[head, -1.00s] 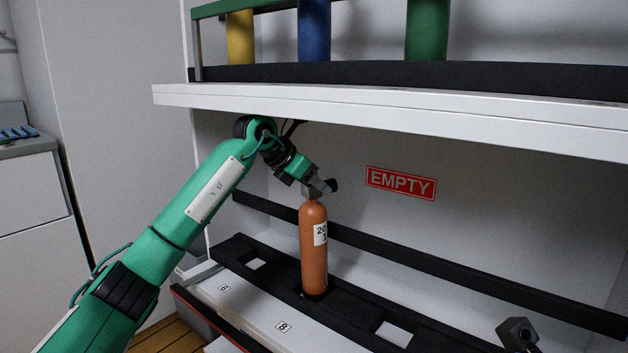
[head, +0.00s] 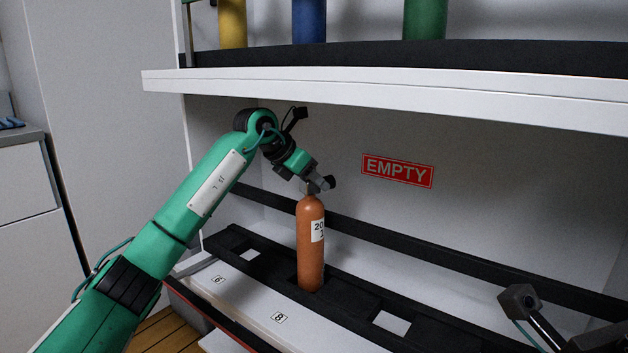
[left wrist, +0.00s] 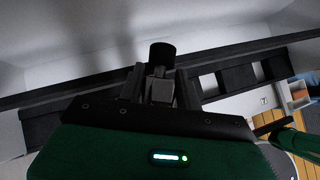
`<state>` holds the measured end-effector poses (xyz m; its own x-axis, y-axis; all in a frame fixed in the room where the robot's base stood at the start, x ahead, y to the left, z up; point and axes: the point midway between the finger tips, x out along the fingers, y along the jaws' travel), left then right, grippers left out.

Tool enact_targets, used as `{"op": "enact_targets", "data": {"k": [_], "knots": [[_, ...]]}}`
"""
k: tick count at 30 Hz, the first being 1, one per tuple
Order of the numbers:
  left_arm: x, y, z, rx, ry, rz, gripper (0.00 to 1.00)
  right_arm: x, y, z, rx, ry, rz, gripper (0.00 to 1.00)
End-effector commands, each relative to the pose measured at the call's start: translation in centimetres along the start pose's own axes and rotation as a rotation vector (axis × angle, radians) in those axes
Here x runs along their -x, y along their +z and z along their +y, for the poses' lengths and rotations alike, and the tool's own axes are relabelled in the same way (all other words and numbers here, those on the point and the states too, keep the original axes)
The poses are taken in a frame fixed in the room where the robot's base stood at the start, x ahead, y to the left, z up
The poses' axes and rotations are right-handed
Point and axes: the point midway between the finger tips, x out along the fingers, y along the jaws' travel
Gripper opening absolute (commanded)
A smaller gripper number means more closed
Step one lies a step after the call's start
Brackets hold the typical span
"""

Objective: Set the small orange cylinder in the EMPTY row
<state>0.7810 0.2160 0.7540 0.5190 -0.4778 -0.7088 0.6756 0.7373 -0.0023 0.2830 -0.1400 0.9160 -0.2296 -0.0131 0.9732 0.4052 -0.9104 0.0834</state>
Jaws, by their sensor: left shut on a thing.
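The small orange cylinder (head: 311,250) stands upright at the black slotted rack (head: 350,298) of the lower shelf, below the red EMPTY sign (head: 397,170). Its foot is in line with the rack's square holes and appears to be down in one; the rim partly hides it. My left gripper (head: 316,186) is shut on the grey valve at the cylinder's top. In the left wrist view the valve (left wrist: 162,92) sits between the two fingers. A dark grey part of what looks like my right arm shows at the lower right of the head view; its fingers cannot be made out.
Square holes (head: 391,322) on both sides of the cylinder are empty. A black rail (head: 420,245) runs behind it. The white upper shelf (head: 400,98) overhangs, carrying yellow (head: 232,25), blue (head: 309,22) and green (head: 425,20) cylinders. Number tags 6 and 8 mark the front ledge.

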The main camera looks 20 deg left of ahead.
Motion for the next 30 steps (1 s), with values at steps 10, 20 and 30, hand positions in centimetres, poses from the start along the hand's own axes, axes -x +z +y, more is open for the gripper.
{"op": "enact_targets", "data": {"k": [10, 20, 30], "knots": [[0.0, 0.0, 0.0, 0.0, 0.0, 0.0, 0.56, 0.2, 0.1, -0.1, -0.001, -0.003, -0.006, 0.36], [1.6, 0.3, 0.1, 0.0, 0.002, 0.0, 0.56, -0.2, 0.4, -0.3, -0.001, -0.01, -0.018, 0.36], [6.0, -4.5, 0.1, 0.0, 0.003, 0.002, 0.56, 0.5, 0.6, -0.5, 0.0, -0.026, -0.053, 0.36]]}}
